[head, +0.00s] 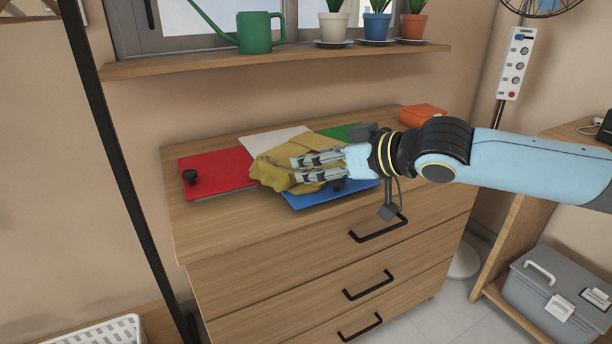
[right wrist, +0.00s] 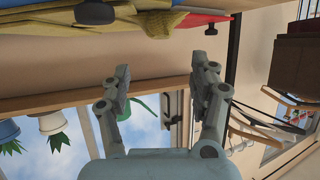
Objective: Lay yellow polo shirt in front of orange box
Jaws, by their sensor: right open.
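The yellow polo shirt (head: 268,170) lies crumpled on the dresser top, over parts of flat coloured pieces. It also shows at the top edge of the right wrist view (right wrist: 162,24), outside the jaws. The orange box (head: 423,115) sits at the back right of the dresser top, behind my right arm. My right gripper (head: 297,168) is open and empty, its fingers overlapping the shirt in the head view. In the wrist view the jaws (right wrist: 160,75) hold nothing between them. Whether a finger touches the shirt I cannot tell. My left gripper is out of view.
Flat red (head: 215,172), white (head: 275,140), green (head: 341,132) and blue (head: 305,198) pieces lie around the shirt. A shelf (head: 180,66) with a green watering can (head: 254,34) and potted plants hangs behind. The dresser's front strip is bare.

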